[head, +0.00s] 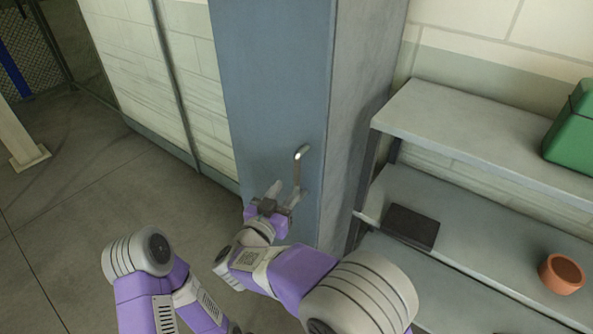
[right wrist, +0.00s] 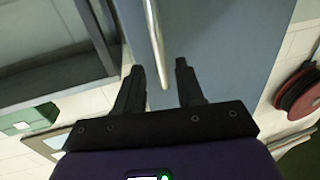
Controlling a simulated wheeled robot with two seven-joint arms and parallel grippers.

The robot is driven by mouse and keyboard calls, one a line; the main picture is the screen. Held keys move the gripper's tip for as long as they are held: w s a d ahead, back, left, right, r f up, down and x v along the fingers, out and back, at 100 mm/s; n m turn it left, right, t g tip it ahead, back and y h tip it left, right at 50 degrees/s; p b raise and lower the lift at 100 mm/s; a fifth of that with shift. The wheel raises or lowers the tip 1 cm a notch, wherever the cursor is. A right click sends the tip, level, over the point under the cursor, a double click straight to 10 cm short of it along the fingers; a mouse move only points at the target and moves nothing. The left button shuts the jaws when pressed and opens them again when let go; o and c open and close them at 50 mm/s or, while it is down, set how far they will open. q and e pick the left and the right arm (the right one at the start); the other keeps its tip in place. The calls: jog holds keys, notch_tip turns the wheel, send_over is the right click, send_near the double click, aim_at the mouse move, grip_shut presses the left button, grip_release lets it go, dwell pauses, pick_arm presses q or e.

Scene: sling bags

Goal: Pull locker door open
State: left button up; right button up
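The locker is a tall blue-grey cabinet, and its door (head: 268,90) looks closed in the head view. A slim metal bar handle (head: 299,168) stands upright near the door's right edge. My right gripper (head: 285,191) is at the handle's lower end, with its fingers apart. In the right wrist view, the handle (right wrist: 154,35) runs down to the gap between the open fingertips (right wrist: 159,68). Neither finger clearly touches it. My left arm shows at the lower left of the head view, but its gripper is not visible.
Grey shelves (head: 455,125) stand right of the locker, holding a green box (head: 575,130), a dark flat item (head: 411,226) and a terracotta pot (head: 562,275). A red reel (right wrist: 302,92) shows in the right wrist view. The floor (head: 90,200) left of the locker is clear.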

aim_at(295, 174)
jog(key=shift+w+d+r, duration=0.1)
jog(key=shift+w+r, duration=0.2)
jog(key=shift+r, duration=0.1)
jog(key=shift+b+x, duration=0.6)
jog(key=shift+x, duration=2.6)
jog(key=shift+r, duration=0.1)
grip_shut()
